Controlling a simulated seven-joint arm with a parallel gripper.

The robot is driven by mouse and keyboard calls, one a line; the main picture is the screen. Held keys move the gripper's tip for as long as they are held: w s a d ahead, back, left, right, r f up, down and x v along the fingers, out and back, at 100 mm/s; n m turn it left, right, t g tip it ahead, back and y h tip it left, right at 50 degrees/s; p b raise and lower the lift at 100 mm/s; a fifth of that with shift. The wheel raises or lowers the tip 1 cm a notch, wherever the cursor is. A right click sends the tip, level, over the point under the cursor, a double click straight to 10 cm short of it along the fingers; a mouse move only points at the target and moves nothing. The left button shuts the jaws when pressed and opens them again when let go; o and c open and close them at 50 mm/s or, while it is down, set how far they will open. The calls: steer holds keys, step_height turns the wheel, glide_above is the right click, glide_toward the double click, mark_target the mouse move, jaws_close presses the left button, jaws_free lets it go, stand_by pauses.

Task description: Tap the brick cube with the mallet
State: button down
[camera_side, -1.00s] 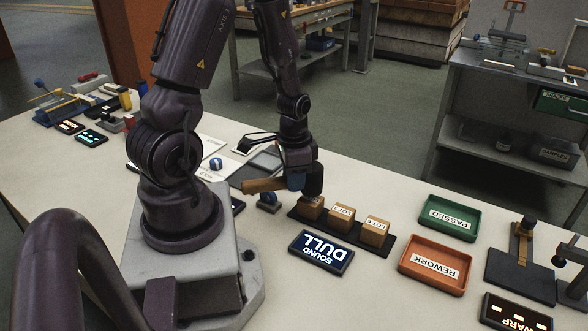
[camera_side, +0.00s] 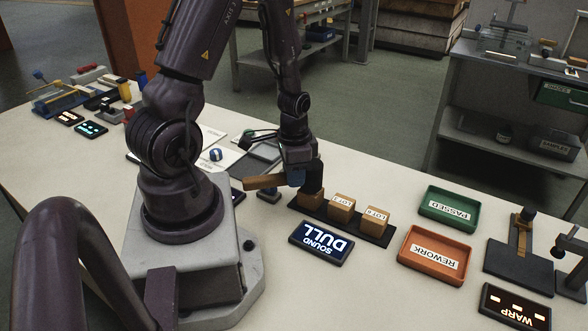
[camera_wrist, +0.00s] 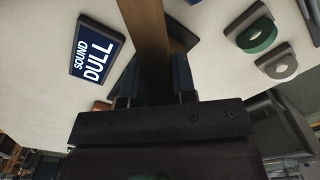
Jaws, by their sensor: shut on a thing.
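My gripper (camera_side: 294,178) is shut on the wooden handle of the mallet (camera_side: 265,181). The handle also runs between the fingers in the wrist view (camera_wrist: 148,35). Two more tan cubes with LOT labels, a middle one (camera_side: 342,207) and a right one (camera_side: 375,219), sit on the same strip. The wrist view does not clearly show the cubes.
A display reading SOUND and DULL (camera_side: 322,243) lies in front of the strip. A green PASSED tray (camera_side: 448,208) and an orange REWORK tray (camera_side: 436,256) are to the right. A dark stand (camera_side: 523,255) is farther right. A small dark block (camera_side: 268,195) lies below the handle.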

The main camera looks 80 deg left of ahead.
steer(key=shift+f, duration=0.25)
steer(key=shift+r, duration=0.1)
steer(key=shift+r, duration=3.45)
